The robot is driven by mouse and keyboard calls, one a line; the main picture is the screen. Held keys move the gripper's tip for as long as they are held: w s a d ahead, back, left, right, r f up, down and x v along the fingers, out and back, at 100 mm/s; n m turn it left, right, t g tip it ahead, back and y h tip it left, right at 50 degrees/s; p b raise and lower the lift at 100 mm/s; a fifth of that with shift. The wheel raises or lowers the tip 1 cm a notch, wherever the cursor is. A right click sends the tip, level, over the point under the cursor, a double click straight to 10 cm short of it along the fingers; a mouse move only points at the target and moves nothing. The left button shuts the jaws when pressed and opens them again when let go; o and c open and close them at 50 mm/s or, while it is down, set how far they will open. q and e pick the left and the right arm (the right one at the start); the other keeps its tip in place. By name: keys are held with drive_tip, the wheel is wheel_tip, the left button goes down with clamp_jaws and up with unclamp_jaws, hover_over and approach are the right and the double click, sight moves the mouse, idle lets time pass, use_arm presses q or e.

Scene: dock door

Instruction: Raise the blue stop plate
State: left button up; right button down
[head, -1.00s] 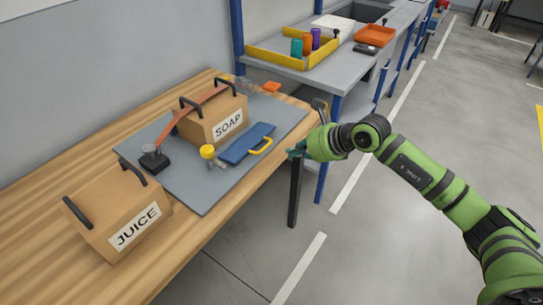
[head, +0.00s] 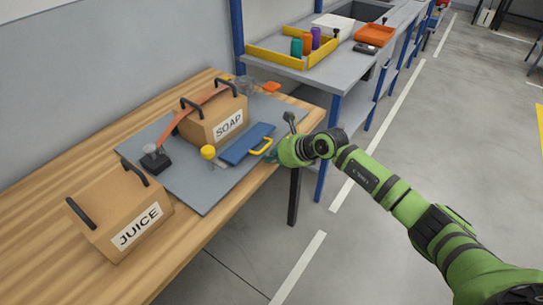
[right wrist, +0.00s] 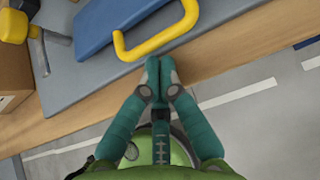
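The blue stop plate (head: 244,146) lies on the grey board (head: 203,200) in front of the SOAP box, with a yellow handle (head: 267,148) at its right end. In the right wrist view the plate (right wrist: 105,25) and handle (right wrist: 165,40) are at the top. My right gripper (head: 271,157) is at the table's edge, right by the handle. In the right wrist view its teal fingertips (right wrist: 160,66) are together, just short of the handle, with nothing seen between them. My left gripper is not in view.
The SOAP box (head: 213,118) stands behind the plate, crossed by an orange-brown strap. A yellow knob (head: 208,152) is left of the plate. The JUICE box (head: 120,212) stands at the front left of the wooden table. A grey bench (head: 285,62) with a yellow-walled tray is behind.

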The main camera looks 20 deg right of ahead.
drive_tip(key=shift+r+g+p, duration=0.3)
drive_tip(key=shift+r+p, duration=0.15)
drive_tip(key=shift+p, duration=0.05)
drive_tip(key=shift+w+r+h+p, duration=0.1)
drive_tip(key=shift+r+h+p, duration=0.2)
